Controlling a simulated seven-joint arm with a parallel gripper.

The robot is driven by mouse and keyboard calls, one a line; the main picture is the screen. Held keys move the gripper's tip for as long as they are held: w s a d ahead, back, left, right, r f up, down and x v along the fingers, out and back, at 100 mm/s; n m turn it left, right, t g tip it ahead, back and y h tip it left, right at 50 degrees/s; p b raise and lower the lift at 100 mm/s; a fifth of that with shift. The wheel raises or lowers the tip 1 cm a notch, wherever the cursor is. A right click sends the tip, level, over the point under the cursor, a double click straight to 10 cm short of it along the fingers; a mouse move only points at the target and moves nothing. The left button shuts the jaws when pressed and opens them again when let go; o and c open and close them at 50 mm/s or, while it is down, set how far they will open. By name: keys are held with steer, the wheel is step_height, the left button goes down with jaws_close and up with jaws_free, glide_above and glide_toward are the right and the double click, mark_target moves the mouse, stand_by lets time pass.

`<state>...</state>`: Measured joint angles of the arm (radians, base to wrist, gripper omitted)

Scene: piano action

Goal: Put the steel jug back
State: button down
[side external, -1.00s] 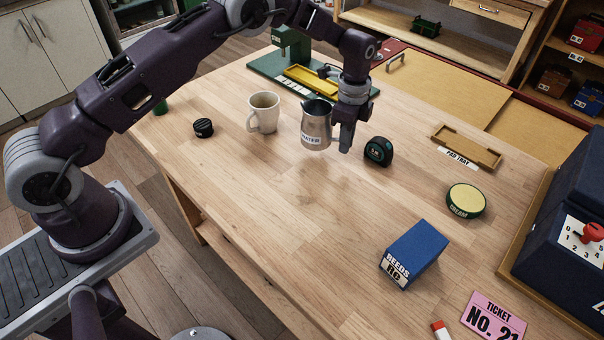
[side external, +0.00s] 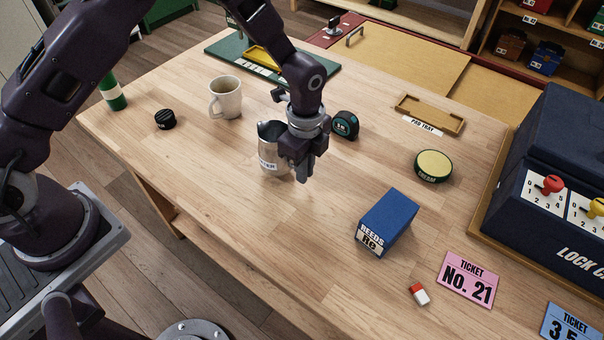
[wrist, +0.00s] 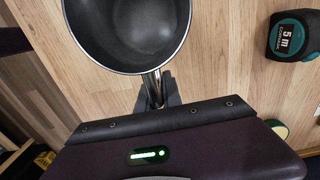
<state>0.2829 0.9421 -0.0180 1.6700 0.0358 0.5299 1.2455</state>
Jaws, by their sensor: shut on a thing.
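The steel jug (side external: 270,150) is upright, with part of its label showing in the side view. My gripper (side external: 303,168) is to its right and shut on its handle. In the wrist view the jug (wrist: 128,30) shows from above, with a dark, empty-looking inside. Its handle (wrist: 152,86) runs down between my fingers (wrist: 156,98). The gap between the jug's base and the table is hard to judge.
On the wooden table (side external: 240,210), a mug (side external: 226,98) stands behind left and a tape measure (side external: 344,125) behind right. A blue reeds box (side external: 387,222) lies front right, a round yellow-topped tin (side external: 433,166) right. The table's front left is clear.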

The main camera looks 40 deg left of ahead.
steer(key=shift+f, duration=1.2)
steer(key=c, duration=1.5)
jaws_free()
steer(key=shift+f, duration=0.1)
